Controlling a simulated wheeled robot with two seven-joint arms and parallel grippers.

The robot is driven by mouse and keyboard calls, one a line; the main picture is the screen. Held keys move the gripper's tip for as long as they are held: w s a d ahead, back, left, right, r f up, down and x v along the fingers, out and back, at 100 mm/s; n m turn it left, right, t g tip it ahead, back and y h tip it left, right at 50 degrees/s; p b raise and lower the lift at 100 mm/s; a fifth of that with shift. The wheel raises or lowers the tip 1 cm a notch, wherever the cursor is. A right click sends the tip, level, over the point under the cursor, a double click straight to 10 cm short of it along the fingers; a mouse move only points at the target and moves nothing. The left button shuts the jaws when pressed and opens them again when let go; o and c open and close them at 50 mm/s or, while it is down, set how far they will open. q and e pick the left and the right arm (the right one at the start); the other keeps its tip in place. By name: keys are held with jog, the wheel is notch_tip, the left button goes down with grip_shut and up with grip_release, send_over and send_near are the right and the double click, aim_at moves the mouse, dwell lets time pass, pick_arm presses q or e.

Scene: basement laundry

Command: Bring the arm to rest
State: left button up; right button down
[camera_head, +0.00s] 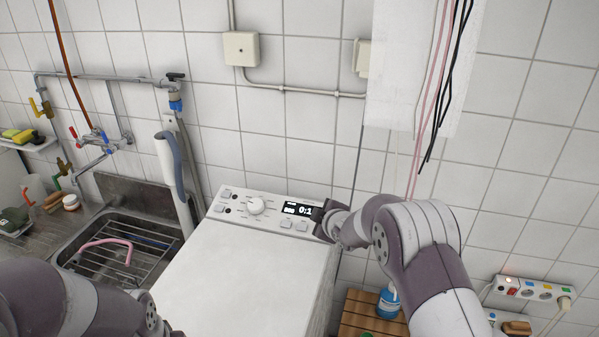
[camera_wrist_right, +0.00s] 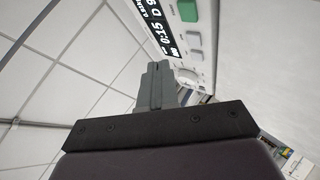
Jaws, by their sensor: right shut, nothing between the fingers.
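My right arm (camera_head: 420,250) reaches in from the right, with its gripper (camera_head: 322,230) at the right end of the washing machine's (camera_head: 235,280) control panel. In the right wrist view the gripper fingers (camera_wrist_right: 157,75) are shut together and empty, close to the panel. The lit display (camera_wrist_right: 163,27) reads 0:15 there, with a green button (camera_wrist_right: 187,10) and a grey button (camera_wrist_right: 193,39) beside it. I cannot tell whether the fingertips touch the panel. Part of my left arm (camera_head: 70,300) shows at the lower left; its gripper is out of view.
A sink (camera_head: 140,205) with a rack and pink hose stands left of the machine. A grey drain hose (camera_head: 178,160) runs between them. A wooden slatted stand (camera_head: 358,312) with a blue bottle (camera_head: 388,303) is at the right. Cables (camera_head: 440,90) hang above my right arm. A power strip (camera_head: 532,290) is on the right.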

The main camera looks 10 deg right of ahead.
jog(key=s+f+m+g, duration=0.1)
jog(key=f, duration=0.1)
jog(key=s+d+f+m+g, duration=0.1)
jog(key=s+f+m, duration=0.1)
jog(key=shift+s+d+f+h, duration=0.2)
jog(key=shift+s+h, duration=0.1)
jog(key=shift+h, duration=0.1)
jog(key=s+d+r+m+g, duration=0.1)
jog(key=s+m+g, duration=0.1)
jog(key=s, duration=0.9)
jog(key=s+d+r+m+g+h, duration=0.1)
jog(key=s+m, duration=0.4)
jog(key=s, duration=0.6)
jog(key=s+d+r+m+g, duration=0.1)
jog(key=s+g, duration=0.4)
jog(key=s, duration=0.6)
jog(key=r+m, duration=0.1)
jog(key=m, duration=0.1)
jog(key=shift+r+m, duration=0.3)
jog(key=shift+r, duration=0.05)
jog(key=shift+d, duration=0.1)
